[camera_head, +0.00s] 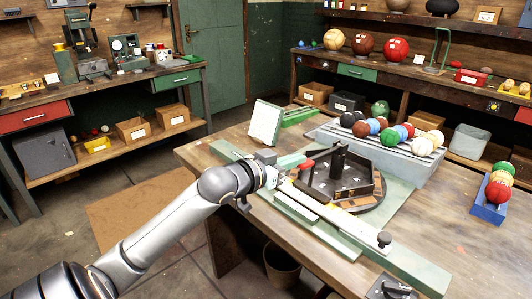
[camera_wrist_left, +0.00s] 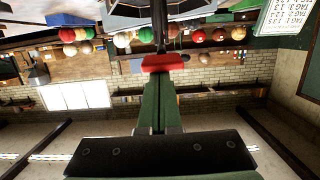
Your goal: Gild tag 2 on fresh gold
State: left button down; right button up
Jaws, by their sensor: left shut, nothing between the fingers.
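My left gripper (camera_head: 290,161) reaches in over the left side of the bench. Its green fingers are shut and empty in the left wrist view (camera_wrist_left: 160,105). A red handle (camera_head: 307,164) on a dark stem is at the fingertips; I cannot tell if they touch. It also shows in the left wrist view (camera_wrist_left: 165,62). The handle is beside a black press (camera_head: 338,160) on a round turntable. A small yellow patch (camera_head: 287,181), perhaps gold, lies by the green strip at the press's left. I cannot make out tag 2. My right gripper is not in view.
A lettered board (camera_head: 265,123) stands behind the press. A grey rack (camera_head: 420,175) of coloured balls is behind and right, a blue tray (camera_head: 489,208) of balls at the right edge. A pale rail (camera_head: 330,217) with a black knob runs along the front. Bare bench shows at right.

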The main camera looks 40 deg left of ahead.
pick_arm(q)
jog(key=r+v, duration=0.2)
jog(key=v, duration=0.8)
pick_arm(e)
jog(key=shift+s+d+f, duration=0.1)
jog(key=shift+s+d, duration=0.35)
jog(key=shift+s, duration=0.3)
